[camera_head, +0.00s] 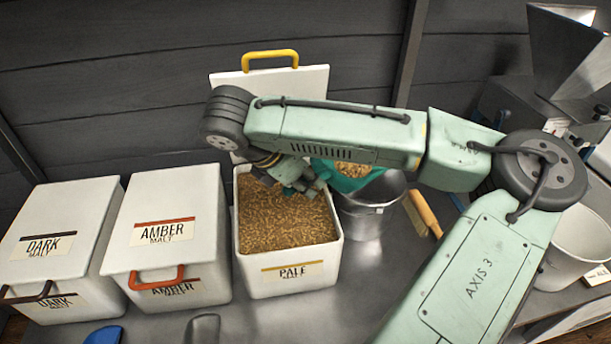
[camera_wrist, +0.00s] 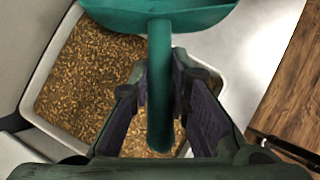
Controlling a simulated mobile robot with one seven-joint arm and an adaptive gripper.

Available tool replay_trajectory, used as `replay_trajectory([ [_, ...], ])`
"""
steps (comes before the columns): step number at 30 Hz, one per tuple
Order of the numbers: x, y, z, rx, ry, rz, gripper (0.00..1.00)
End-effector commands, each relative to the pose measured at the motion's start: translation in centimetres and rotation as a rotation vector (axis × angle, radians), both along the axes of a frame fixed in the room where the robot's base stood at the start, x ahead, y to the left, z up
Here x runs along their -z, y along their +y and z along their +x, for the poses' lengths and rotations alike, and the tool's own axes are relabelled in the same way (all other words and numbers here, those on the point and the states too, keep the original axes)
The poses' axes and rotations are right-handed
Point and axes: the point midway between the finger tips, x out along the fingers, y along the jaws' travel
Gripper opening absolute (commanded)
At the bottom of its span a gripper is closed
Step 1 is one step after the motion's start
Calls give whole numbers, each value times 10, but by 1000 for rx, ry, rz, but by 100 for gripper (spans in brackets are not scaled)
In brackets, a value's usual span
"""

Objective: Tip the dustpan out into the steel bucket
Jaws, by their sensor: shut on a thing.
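The teal dustpan (camera_head: 347,184) is in my gripper (camera_head: 308,180), with brown grain showing in its pan. In the wrist view the dustpan's handle (camera_wrist: 160,75) runs down between the two fingers of my gripper (camera_wrist: 160,92), which are shut on it. The pan (camera_wrist: 160,8) is cut off at the top edge there. The steel bucket (camera_head: 368,221) stands on the bench right of the pale malt bin. In the head view the pan overlaps the bucket's left rim and my arm crosses above it. The bucket's inside is mostly hidden.
The open pale malt bin (camera_head: 291,284), full of grain, lies under my gripper. Lidded amber (camera_head: 170,215) and dark malt bins (camera_head: 62,225) stand left. A wooden-handled brush (camera_head: 426,214) lies right of the bucket. A white bucket (camera_head: 575,255) and a steel hopper (camera_head: 565,50) are at right.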

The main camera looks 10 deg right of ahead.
Motion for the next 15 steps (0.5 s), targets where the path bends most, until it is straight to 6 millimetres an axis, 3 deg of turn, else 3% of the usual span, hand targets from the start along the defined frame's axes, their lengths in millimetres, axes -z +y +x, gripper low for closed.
replay_trajectory([
  [15, 40, -1, 1, 1, 6, 11, 0],
])
